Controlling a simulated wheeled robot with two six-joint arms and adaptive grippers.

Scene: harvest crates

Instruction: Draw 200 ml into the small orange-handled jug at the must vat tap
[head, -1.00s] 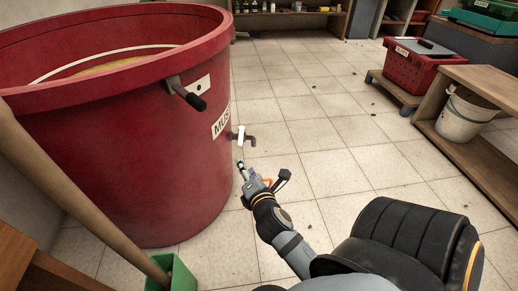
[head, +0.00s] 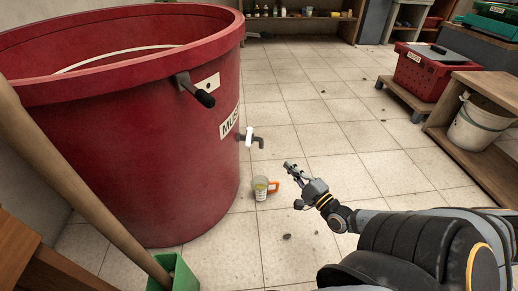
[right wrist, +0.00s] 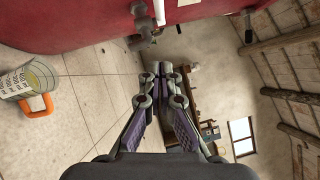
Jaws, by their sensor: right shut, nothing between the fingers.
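The red must vat (head: 130,120) fills the left of the head view. Its tap (head: 249,140), with a white lever, sticks out low on the right side. The small clear jug (head: 260,191) stands upright below the tap, its orange handle (head: 273,187) pointing right. Its lower part looks yellowish, but I cannot read a level. In the right wrist view the jug (right wrist: 27,80) is at the left and the tap (right wrist: 142,25) at the top. My right gripper (head: 288,167) is shut and empty, right of the jug and apart from it. My left gripper is out of view.
A black-handled lever or grip (head: 198,93) juts from the vat wall. A green holder (head: 176,272) with a wooden pole stands at the front left. A red crate (head: 416,76) and a white bucket (head: 476,125) are at the right. Tiled floor between is open.

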